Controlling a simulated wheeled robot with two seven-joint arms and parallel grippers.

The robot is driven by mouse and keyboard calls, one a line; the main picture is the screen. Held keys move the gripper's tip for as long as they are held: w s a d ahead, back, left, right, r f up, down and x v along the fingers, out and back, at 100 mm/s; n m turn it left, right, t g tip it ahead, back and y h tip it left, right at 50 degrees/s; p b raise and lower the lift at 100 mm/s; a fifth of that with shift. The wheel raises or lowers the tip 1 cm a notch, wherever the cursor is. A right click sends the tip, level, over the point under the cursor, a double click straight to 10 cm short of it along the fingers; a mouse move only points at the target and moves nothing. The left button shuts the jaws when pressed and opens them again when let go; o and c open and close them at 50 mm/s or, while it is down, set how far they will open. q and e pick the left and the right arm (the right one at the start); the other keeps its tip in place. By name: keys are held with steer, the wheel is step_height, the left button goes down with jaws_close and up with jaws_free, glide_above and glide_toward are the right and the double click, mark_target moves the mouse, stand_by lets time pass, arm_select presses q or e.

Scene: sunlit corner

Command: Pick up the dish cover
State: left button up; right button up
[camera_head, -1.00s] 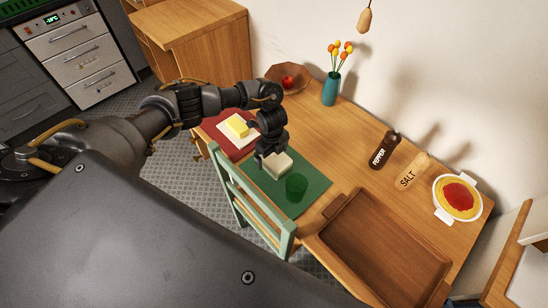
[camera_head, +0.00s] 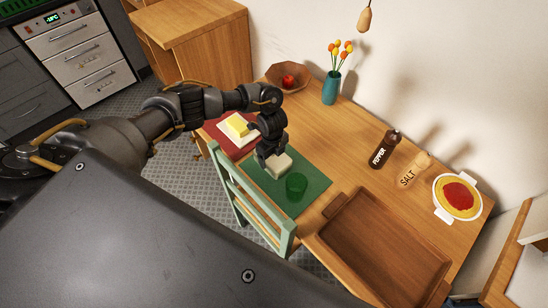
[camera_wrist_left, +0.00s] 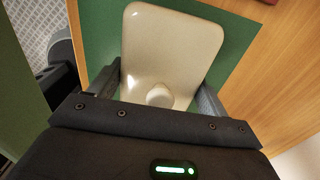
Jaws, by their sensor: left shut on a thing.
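The dish cover (camera_head: 281,165) is a cream, rounded box shape at the green placemat (camera_head: 312,182). In the left wrist view the dish cover (camera_wrist_left: 170,50) fills the upper middle, with its round knob between my fingers. My left gripper (camera_head: 270,160) is over the cover, and in the left wrist view the gripper (camera_wrist_left: 160,96) is shut on it. I cannot tell whether the cover touches the mat. My right gripper is not in view.
A butter dish (camera_head: 237,126) lies on the red mat. A wooden tray (camera_head: 335,208), pepper mill (camera_head: 384,150) and salt mill (camera_head: 414,170) are to the right. A green chair (camera_head: 238,190) stands at the near edge.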

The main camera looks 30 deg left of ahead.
arm_select(q)
steer(key=shift+r, duration=0.15)
steer(key=shift+r, duration=0.25)
step_height(320, 180, up, 2)
steer(key=shift+w+r, duration=0.1)
steer(key=s+r, duration=0.1)
steer(key=r, duration=0.1)
steer(key=s+d+r+p, duration=0.1)
steer(key=s+r, duration=0.1)
steer(key=s+r+p, duration=0.1)
steer(key=r, duration=0.1)
steer(key=shift+s+d+r, duration=0.25)
steer(key=shift+s+d, duration=0.05)
steer(key=shift+d, duration=0.05)
steer(key=s+d+r, duration=0.3)
steer(key=s, duration=0.5)
steer(key=shift+s+d+r+p, duration=0.15)
steer(key=shift+s+r+p, duration=0.15)
